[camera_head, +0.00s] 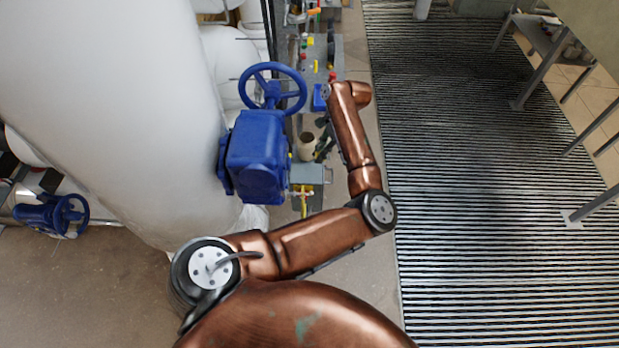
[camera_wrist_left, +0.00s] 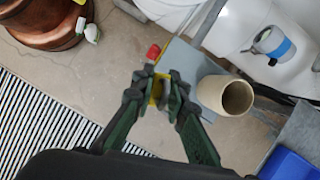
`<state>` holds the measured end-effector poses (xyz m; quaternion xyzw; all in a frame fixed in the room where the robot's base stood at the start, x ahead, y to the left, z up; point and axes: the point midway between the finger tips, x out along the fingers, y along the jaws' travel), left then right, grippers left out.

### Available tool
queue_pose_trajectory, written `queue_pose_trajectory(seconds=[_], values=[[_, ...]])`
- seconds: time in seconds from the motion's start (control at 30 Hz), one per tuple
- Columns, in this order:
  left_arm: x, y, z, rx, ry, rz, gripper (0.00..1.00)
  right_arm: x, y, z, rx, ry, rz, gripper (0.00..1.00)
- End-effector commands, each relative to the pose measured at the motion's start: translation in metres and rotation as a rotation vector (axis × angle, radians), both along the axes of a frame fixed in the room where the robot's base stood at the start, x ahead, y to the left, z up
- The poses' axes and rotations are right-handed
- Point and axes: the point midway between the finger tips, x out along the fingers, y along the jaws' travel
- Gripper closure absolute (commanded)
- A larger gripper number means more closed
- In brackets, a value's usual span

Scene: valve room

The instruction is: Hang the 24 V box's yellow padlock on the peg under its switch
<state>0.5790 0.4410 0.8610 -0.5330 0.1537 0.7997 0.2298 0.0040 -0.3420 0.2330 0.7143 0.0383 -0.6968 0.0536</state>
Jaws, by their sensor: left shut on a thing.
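My left gripper (camera_wrist_left: 160,92) is shut on a yellow padlock (camera_wrist_left: 157,88), held between its dark green fingertips in the left wrist view. The padlock is partly covered by the fingers. A grey box or plate (camera_wrist_left: 188,72) lies behind it, with a red knob-like part (camera_wrist_left: 153,52) by its edge; I cannot tell if the padlock touches either. In the head view my left gripper (camera_head: 322,152) is small and dark beside the wall equipment, and the padlock cannot be made out. No 24 V marking is readable, and I cannot make out the peg. My right gripper is out of view.
A beige cup (camera_wrist_left: 234,97) stands close beside the left gripper, on its right in the wrist view. A blue valve handwheel (camera_head: 272,87) and its blue housing (camera_head: 257,155) stand left of my arm.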

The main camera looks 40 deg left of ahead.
Motion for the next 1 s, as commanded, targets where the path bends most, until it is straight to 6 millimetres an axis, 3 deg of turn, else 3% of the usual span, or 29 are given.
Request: queue_pose_trajectory(seconds=[0.1, 0.33, 0.83, 1.0], values=[[-0.005, 0.024, -0.018, 0.004, 0.006, -0.111, 1.00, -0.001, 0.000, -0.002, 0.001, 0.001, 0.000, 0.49], [-0.009, 0.044, -0.038, 0.001, 0.003, -0.269, 1.00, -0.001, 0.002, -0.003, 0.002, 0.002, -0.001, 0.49], [-0.010, 0.048, -0.044, -0.001, -0.002, -0.312, 1.00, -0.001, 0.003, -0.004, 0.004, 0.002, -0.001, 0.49], [-0.011, 0.048, -0.063, -0.001, 0.003, -0.312, 1.00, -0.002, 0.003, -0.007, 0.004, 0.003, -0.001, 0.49]])
